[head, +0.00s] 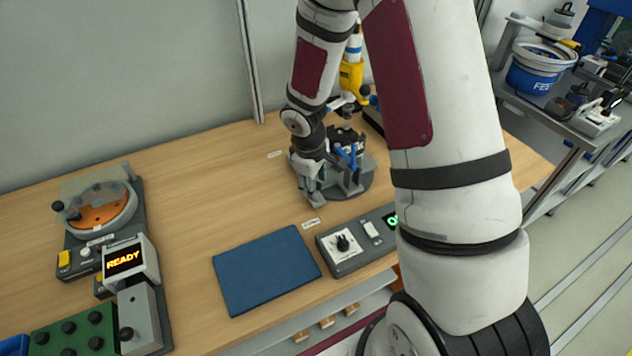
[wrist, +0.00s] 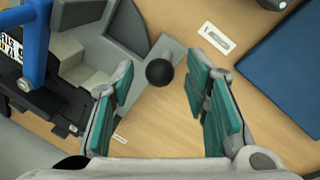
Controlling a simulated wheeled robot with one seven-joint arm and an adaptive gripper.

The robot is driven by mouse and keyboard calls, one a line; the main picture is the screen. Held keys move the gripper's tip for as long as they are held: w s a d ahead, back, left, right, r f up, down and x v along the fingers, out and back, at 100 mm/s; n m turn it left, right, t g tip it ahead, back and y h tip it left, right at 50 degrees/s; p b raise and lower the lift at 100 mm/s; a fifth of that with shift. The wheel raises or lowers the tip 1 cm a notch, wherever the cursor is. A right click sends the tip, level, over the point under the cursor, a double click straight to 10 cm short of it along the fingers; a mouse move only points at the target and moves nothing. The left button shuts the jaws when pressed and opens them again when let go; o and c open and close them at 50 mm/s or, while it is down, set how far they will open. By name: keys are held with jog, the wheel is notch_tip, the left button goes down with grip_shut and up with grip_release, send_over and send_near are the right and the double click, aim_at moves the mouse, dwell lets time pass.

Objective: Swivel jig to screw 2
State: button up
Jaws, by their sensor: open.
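The grey jig (head: 350,178) stands on a round dark base on the wooden bench, partly hidden behind my arm in the head view. It carries a blue clamp part, and it also shows at the left of the wrist view (wrist: 92,50). A black ball knob (wrist: 159,72) sits at the end of a flat grey arm of the jig. My gripper (wrist: 163,92) is open, with its green-padded fingers on either side of the knob in the picture; I cannot tell whether they touch it. A yellow screwdriver (head: 351,75) stands behind the jig, partly hidden by my arm.
A blue mat (head: 266,270) lies in front of the jig. A control box (head: 345,245) with a dial stands right of it. At the left are a round orange fixture (head: 103,208), a READY display (head: 125,260) and a green block (head: 72,335). Bench between is clear.

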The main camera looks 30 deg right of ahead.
grip_shut()
jog(key=shift+w+a, duration=0.1)
jog(key=shift+w, duration=0.05)
